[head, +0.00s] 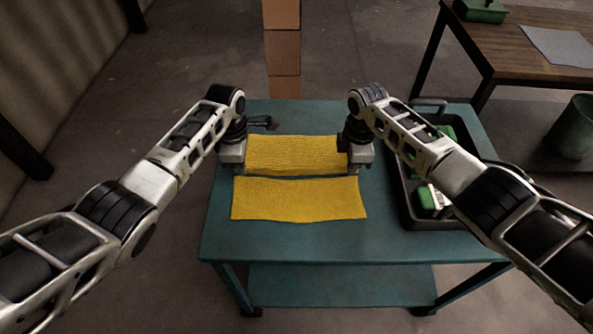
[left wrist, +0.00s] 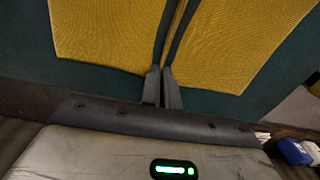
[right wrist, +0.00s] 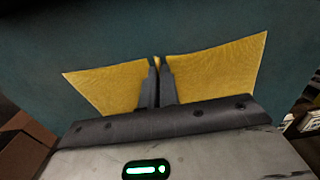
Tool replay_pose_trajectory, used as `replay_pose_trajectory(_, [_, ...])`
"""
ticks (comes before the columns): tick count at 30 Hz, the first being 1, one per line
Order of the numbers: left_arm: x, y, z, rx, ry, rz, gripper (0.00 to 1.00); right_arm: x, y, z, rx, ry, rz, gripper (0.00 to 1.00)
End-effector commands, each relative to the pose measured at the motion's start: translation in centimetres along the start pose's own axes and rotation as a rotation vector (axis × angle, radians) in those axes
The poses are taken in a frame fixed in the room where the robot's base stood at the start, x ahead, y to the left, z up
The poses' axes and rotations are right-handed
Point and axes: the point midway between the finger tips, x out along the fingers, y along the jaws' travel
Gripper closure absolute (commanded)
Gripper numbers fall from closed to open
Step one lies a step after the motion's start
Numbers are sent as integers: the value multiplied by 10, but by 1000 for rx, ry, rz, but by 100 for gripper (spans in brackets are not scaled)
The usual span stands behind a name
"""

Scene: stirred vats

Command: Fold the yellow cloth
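The yellow cloth (head: 299,199) lies on the teal cart top (head: 230,237). A dark line across its middle splits it into a back part and a front part. My left gripper (head: 238,172) is at the left end of this line and my right gripper (head: 353,172) at the right end. In the left wrist view, the fingers (left wrist: 163,88) are close together with a strip of yellow between them. In the right wrist view, the fingers (right wrist: 159,85) also pinch a bit of yellow. Cloth spreads to both sides of the fingers. The fingertips are hidden in the head view.
A dark tray (head: 408,212) with green and white items stands on the cart's right side, under my right arm. A small dark object (head: 264,122) lies at the back left. Behind are stacked brown boxes (head: 282,50) and a wooden table (head: 510,50). The front strip is clear.

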Motion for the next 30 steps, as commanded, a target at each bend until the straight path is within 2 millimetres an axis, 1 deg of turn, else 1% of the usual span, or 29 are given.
replay_pose_trajectory(9, [2,-1,-1,0,1,-4,100,2,-1,1,1,-2,-3,100])
replay_pose_trajectory(14, [-3,-1,-1,-1,2,-4,100,-3,-1,1,1,-2,-3,100])
replay_pose_trajectory(17, [-10,-1,-1,-1,2,-3,100,-10,-1,1,1,-2,-3,100])
replay_pose_trajectory(25, [-38,-1,-1,-1,1,-2,100,-38,0,1,1,-1,-2,100])
replay_pose_trajectory(30, [-45,-1,-1,-1,1,-2,100,-46,0,1,1,-2,-2,100])
